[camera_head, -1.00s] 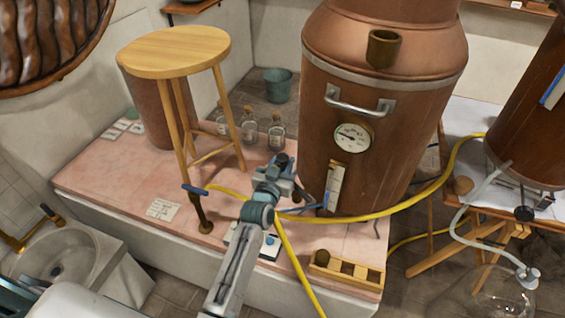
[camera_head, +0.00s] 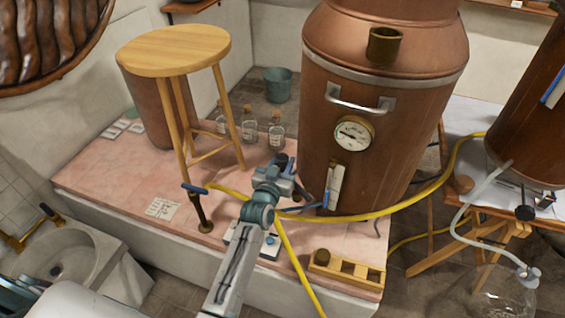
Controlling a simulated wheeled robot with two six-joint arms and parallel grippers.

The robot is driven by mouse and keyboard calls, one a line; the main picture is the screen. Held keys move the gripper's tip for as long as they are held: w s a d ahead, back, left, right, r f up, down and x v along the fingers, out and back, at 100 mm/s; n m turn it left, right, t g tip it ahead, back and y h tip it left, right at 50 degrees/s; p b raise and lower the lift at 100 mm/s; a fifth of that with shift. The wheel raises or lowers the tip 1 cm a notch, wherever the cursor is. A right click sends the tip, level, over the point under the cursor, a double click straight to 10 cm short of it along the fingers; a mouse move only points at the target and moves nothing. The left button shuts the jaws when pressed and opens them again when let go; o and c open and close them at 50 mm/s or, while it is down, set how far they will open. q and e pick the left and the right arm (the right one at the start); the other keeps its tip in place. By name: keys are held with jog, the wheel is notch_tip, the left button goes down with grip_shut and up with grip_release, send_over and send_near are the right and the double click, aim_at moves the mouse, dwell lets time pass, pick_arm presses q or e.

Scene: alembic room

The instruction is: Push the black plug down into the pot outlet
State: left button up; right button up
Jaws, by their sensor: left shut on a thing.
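My left gripper (camera_head: 287,177) is in front of the large copper pot (camera_head: 405,120), low and to its left, over the pink platform. A small dark piece, seemingly the black plug (camera_head: 282,160), stands up at its jaws. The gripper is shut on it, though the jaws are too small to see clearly. The brass-coloured cup-like outlet (camera_head: 384,47) sticks out from the upper front of the pot, well above and to the right of the gripper. Its inside looks dark. My right gripper is not in view.
A yellow hose (camera_head: 410,206) runs across the pot's foot and down the platform front. A wooden stool (camera_head: 172,53) and glass bottles (camera_head: 248,128) stand left. A wooden holder (camera_head: 347,272) lies at the platform's front edge. A handle (camera_head: 358,101) and gauge (camera_head: 353,133) protrude below the outlet.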

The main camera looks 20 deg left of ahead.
pick_arm(q)
jog(key=o, duration=1.1)
jog(key=shift+f, duration=0.1)
